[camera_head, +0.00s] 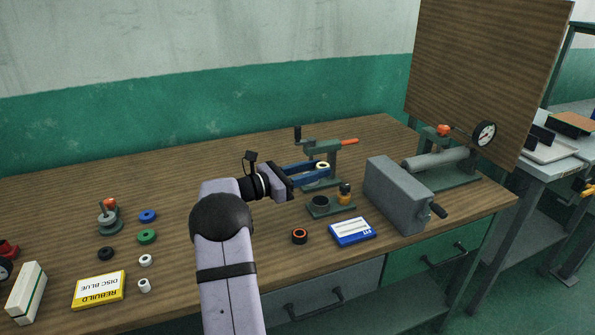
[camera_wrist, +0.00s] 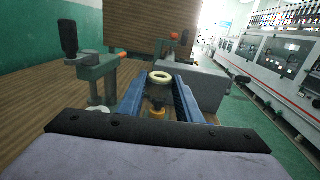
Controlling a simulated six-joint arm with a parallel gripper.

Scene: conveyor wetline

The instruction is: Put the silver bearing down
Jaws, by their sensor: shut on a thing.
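My gripper (camera_head: 322,167) has blue fingers and is shut on a pale, cream-tinted ring, the bearing (camera_head: 323,166). In the wrist view the bearing (camera_wrist: 160,77) sits between the fingertips (camera_wrist: 160,82), its open hole facing up. It is held above the bench, in front of a green hand press with an orange handle (camera_head: 348,142). Nearer in the head view, a small green fixture (camera_head: 318,212) carries a dark round cup and a brass-coloured post (camera_head: 345,190). A brass-coloured part (camera_wrist: 157,106) also shows below the fingers in the wrist view.
A grey box with a crank (camera_head: 395,195) stands right of the fixture. A blue-and-white box (camera_head: 352,232) and an orange-black ring (camera_head: 299,236) lie near the front edge. Several coloured rings, a yellow box (camera_head: 99,290) and a white box (camera_head: 27,292) are at left.

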